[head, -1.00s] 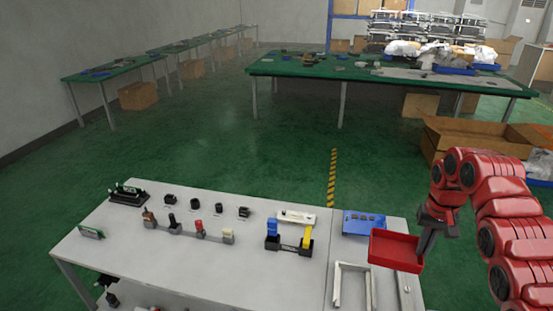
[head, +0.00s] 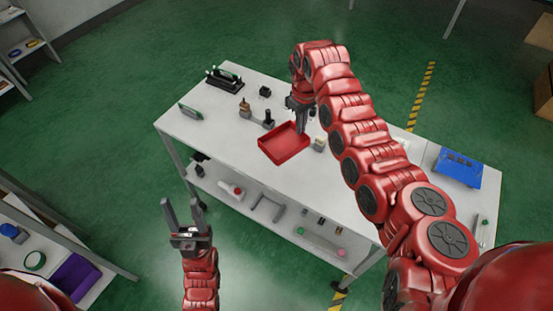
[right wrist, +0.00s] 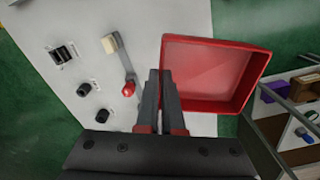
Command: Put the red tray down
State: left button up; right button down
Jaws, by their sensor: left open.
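The red tray (head: 284,145) is a shallow square open box, empty, at the front edge of the white table (head: 225,150) in the head view. My right gripper (head: 302,122) reaches in from the right and is shut on the tray's wall. In the right wrist view the tray (right wrist: 210,72) lies to the right of the closed fingers (right wrist: 160,76). Whether the tray touches the tabletop or hangs just above it, I cannot tell. My left gripper (head: 186,215) is open and empty, in front of the table, away from the tray.
Lever fixtures stand behind the tray, including a black lever (head: 268,119) and a red-knobbed lever (right wrist: 128,89). A blue panel (head: 458,167) is at the table's right end. A lower shelf (head: 232,198) holds small parts. The table's front left top is clear.

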jog(key=s+d+f+n+p, duration=0.1)
jog(key=s+d+f+p, duration=0.15)
jog(key=s, duration=0.35)
jog(key=s+d+f+n+p, duration=0.2)
jog(key=s+f, duration=0.2)
jog(key=s, duration=0.3)
jog(key=s+d+f+n+p, duration=0.1)
jog(key=s+d+f+p, duration=0.15)
jog(key=s, duration=0.35)
jog(key=w+f+b, duration=0.1)
jog(key=w+b, duration=0.1)
jog(key=w, duration=0.1)
jog(key=w+d+f+b, duration=0.1)
jog(key=w+b, duration=0.1)
jog(key=w, duration=0.1)
jog(key=w+b, duration=0.1)
jog(key=w, duration=0.2)
jog(key=shift+w+d+f+b, duration=0.2)
jog(key=shift+w+f+b, duration=0.2)
jog(key=w, duration=0.3)
jog(key=shift+w+d+r, duration=0.35)
jog(key=shift+d, duration=0.05)
jog(key=shift+w+d+f+p, duration=0.15)
jog(key=shift+w+p, duration=0.15)
jog(key=shift+w, duration=0.6)
jog(key=shift+f+p, duration=0.3)
jog(key=shift+p, duration=0.05)
jog(key=shift+f+p, duration=0.4)
jog(key=shift+f, duration=1.15)
